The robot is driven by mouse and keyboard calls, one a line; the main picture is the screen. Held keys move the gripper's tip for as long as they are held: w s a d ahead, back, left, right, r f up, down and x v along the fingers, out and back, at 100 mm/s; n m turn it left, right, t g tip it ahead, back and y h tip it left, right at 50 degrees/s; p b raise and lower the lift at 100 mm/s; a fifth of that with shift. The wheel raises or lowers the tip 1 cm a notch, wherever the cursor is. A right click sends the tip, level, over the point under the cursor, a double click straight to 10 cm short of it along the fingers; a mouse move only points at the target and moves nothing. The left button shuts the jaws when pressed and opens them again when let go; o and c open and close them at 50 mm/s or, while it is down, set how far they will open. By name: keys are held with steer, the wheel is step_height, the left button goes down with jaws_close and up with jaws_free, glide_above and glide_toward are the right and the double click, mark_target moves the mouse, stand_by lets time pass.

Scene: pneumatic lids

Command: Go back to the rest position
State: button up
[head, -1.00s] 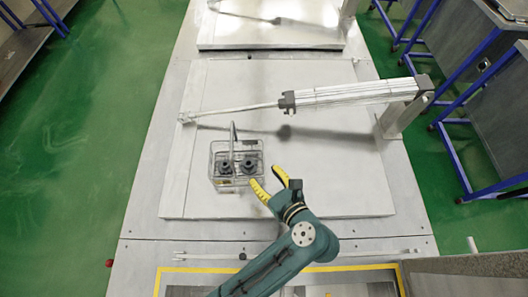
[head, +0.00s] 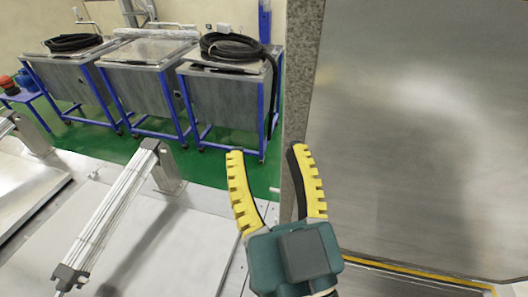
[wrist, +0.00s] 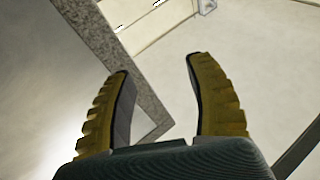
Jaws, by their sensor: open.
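My gripper (head: 266,182) is raised in the lower middle of the head view, its yellow ridged fingers spread apart and pointing up in the picture. It is open, with nothing between the fingers. The wrist view also shows my gripper (wrist: 163,108) open and empty, with a pale surface and a speckled edge beyond it. The wire basket is not in view now.
A large grey metal panel (head: 420,130) with a speckled edge (head: 300,70) stands close on the right. A pneumatic cylinder (head: 110,215) lies over a pale lid (head: 180,250) at the left. Blue-framed carts (head: 230,105) with black hoses stand behind on the green floor.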

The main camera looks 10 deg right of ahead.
steer(key=shift+t+h, duration=0.3)
steer(key=shift+h, duration=0.3)
steer(key=shift+s+d+r+p, duration=0.2)
steer(key=shift+s+r+p, duration=0.05)
steer(key=shift+r+p, duration=1.8)
steer(key=shift+s+d+r+p, duration=0.2)
steer(key=shift+r+p, duration=1.6)
steer(key=shift+r, duration=0.5)
steer(key=shift+s+d+r+p, duration=0.2)
steer(key=shift+s+r+p, duration=0.05)
steer(key=shift+r+p, duration=1.8)
steer(key=shift+r, duration=0.15)
